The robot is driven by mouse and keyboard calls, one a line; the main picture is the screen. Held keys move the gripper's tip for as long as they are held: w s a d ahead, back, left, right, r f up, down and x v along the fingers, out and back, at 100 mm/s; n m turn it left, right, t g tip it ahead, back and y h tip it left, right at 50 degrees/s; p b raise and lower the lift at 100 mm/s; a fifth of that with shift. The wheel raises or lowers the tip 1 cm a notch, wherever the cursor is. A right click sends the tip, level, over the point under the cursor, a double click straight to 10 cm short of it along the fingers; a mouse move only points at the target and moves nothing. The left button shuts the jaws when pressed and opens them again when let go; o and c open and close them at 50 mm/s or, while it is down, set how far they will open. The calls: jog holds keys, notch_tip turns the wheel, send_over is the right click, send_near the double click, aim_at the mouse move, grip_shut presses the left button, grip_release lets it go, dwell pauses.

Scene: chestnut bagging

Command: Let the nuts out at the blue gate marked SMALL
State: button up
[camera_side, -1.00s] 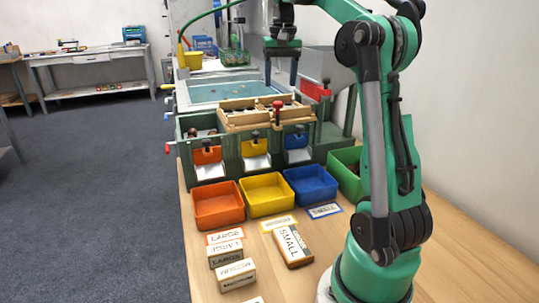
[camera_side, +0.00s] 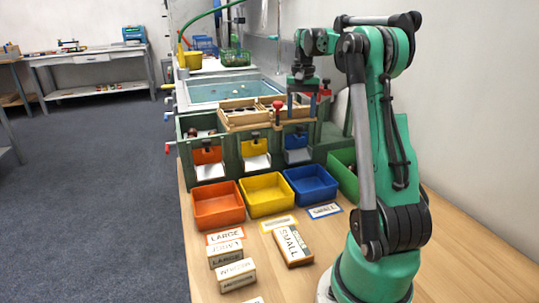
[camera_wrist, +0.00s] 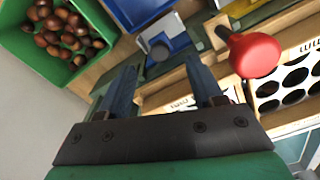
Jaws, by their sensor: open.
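The blue gate (camera_side: 296,142) is the rightmost of three gates on the green sorter front, with a dark knob at its top. It looks closed, and the blue bin (camera_side: 311,186) below it looks empty. A card reading SMALL (camera_side: 324,211) lies in front of that bin. My gripper (camera_side: 301,112) is open and empty, pointing down just above the blue gate. In the wrist view, the dark gate knob (camera_wrist: 158,49) shows just beyond the gap between my fingertips (camera_wrist: 160,70), apart from them.
A red knob (camera_side: 277,105) on the wooden sieve frame stands close left of my gripper; it also shows in the wrist view (camera_wrist: 254,54). The green bin (camera_side: 343,158) at right holds chestnuts. Orange (camera_side: 207,150) and yellow gates (camera_side: 254,147) are to the left.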

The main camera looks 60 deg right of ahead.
aim_at(300, 126)
jog(key=shift+f, duration=1.8)
grip_shut()
